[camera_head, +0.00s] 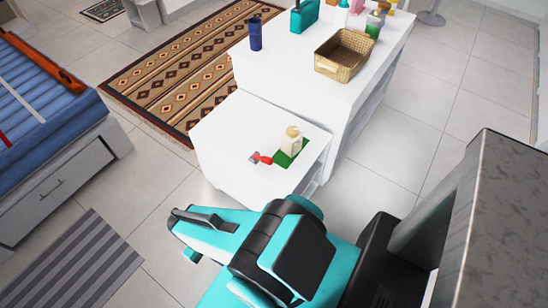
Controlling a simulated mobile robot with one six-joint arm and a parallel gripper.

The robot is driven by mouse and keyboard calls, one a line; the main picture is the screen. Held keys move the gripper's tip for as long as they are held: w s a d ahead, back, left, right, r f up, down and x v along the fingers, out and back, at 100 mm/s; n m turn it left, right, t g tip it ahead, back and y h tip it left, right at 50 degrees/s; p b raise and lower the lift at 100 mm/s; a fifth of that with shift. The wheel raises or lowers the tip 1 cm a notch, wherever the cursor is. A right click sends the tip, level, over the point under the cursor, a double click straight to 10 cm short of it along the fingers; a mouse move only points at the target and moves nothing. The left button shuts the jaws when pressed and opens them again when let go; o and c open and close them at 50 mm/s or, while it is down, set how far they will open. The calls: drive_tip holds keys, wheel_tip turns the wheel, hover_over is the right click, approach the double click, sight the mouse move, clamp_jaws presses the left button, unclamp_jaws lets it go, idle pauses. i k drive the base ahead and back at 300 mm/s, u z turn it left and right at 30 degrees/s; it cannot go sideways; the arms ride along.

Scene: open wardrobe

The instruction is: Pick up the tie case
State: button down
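I cannot make out a tie case in the camera_head view. The wardrobe is not clearly identifiable either. My teal and black arm is folded across the bottom middle of the view, in front of the low white cabinet. My gripper's fingertips cannot be seen, so I cannot tell what is between them.
A low white cabinet (225,137) carries a cream bottle (292,141) on a green mat and a red-handled tool (262,158). A higher white counter (290,75) behind holds a wicker basket (343,56) and a dark blue bottle (255,33). A blue bed (45,120) stands left.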

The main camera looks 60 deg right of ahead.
sight(290, 146)
drive_tip(key=z, duration=1.1)
drive_tip(key=k, duration=0.95)
drive_tip(key=i, duration=0.9)
